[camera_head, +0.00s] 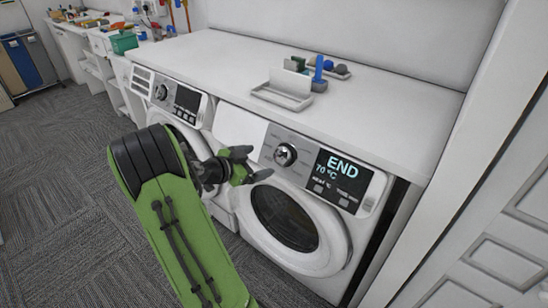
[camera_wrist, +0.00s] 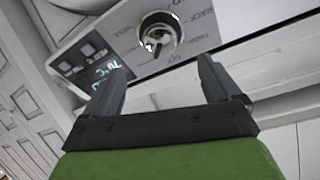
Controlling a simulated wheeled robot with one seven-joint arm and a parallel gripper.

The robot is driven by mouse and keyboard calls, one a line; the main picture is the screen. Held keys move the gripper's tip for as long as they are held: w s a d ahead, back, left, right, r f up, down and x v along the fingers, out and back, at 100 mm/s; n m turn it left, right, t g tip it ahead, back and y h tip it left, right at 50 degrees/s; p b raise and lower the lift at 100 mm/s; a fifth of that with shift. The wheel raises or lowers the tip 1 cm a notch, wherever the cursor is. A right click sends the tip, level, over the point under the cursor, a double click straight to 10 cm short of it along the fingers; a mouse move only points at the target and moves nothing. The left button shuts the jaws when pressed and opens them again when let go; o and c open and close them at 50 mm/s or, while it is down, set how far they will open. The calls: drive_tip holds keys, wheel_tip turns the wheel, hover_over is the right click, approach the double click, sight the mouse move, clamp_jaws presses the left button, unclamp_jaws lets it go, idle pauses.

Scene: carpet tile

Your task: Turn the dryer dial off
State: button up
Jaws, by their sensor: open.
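The dryer (camera_head: 330,262) is the white front-loading machine on the right, with a round dark door and a display (camera_head: 342,177) reading "END" and "70 °C". Its round chrome dial (camera_head: 285,155) sits on the grey panel left of the display. The dial also shows in the wrist view (camera_wrist: 160,33), with a dark mark on its face. My gripper (camera_head: 254,166) is open and empty, just left of and below the dial in the head view. In the wrist view the two fingers (camera_wrist: 162,75) point toward the panel, with the dial beyond their tips and not between them. I see no contact.
A second white machine (camera_head: 178,105) with its own dial stands to the left. The white counter (camera_head: 350,105) above holds a white tray (camera_head: 284,90) and small blue and grey items. A white panelled door (camera_head: 495,215) is close on the right. Grey carpet (camera_head: 50,200) is clear at left.

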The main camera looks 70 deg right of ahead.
sight(280, 157)
drive_tip(key=x, duration=1)
drive_tip(key=shift+s+d+f, duration=0.1)
drive_tip(key=shift+d+f, duration=0.05)
drive_tip(key=shift+d, duration=0.1)
drive_tip(key=c, duration=1.1)
drive_tip(key=shift+o, duration=0.2)
drive_tip(key=shift+b, duration=0.3)
drive_tip(key=n+b, duration=0.1)
drive_tip(key=n, duration=0.3)
drive_tip(key=shift+n+h+b, duration=0.3)
drive_tip(key=shift+n+t, duration=0.5)
drive_tip(key=shift+n, duration=1.9)
